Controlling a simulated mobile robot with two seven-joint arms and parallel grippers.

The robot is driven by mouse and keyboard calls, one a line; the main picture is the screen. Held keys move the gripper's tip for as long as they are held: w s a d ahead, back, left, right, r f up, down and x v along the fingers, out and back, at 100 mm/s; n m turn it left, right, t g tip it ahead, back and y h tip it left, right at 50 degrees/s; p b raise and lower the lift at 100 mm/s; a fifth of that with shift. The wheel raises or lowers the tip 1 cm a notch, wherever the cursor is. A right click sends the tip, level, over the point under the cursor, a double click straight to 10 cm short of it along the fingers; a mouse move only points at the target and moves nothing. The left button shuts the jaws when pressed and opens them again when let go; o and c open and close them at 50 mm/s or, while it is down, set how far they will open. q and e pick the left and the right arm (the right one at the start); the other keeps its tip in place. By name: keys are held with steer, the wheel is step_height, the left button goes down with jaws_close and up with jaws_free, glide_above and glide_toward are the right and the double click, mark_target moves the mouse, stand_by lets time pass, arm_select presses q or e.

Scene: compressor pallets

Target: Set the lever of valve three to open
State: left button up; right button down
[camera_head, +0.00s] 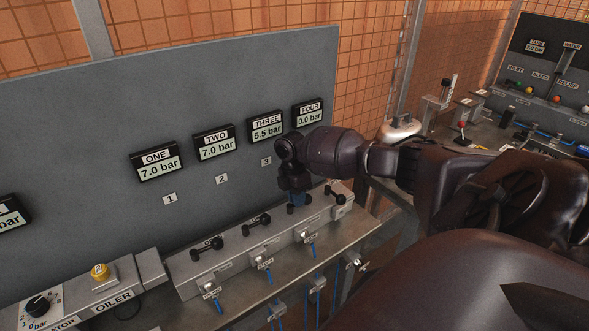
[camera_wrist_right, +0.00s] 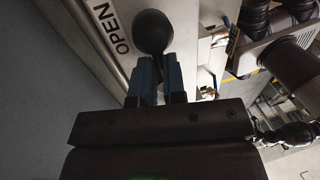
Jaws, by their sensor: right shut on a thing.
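My right gripper (camera_head: 297,201) reaches down over the manifold at the third valve position. It hides most of that valve in the head view. In the right wrist view its blue fingers (camera_wrist_right: 156,78) are shut on the lever of valve three, whose round black knob (camera_wrist_right: 152,32) shows just beyond the tips. An OPEN label (camera_wrist_right: 111,27) is on the plate to the left of the knob. The THREE display (camera_head: 267,127) reads 5.5 bar. My left gripper is not in view.
The levers of valve one (camera_head: 207,251) and valve two (camera_head: 257,222) lie to the left; valve four's lever (camera_head: 336,194) is close on the right. The grey panel (camera_head: 90,130) stands behind. Blue hoses (camera_head: 317,290) hang in front.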

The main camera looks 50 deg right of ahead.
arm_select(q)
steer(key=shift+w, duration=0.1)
arm_select(e)
steer(key=shift+s+d+f, duration=0.1)
steer(key=shift+s+d, duration=0.2)
steer(key=shift+d, duration=0.3)
steer(key=c, duration=1.3)
jaws_free()
steer(key=shift+o, duration=0.6)
steer(key=shift+s+d, duration=0.1)
steer(key=shift+d, duration=0.15)
steer(key=shift+a, duration=0.25)
steer(key=shift+w+r, duration=0.25)
steer(key=shift+r, duration=0.1)
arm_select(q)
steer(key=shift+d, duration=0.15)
arm_select(e)
step_height(320, 180, up, 10)
steer(key=w, duration=0.1)
steer(key=shift+w+d, duration=0.35)
steer(key=shift+d, duration=0.1)
steer(key=shift+f, duration=0.1)
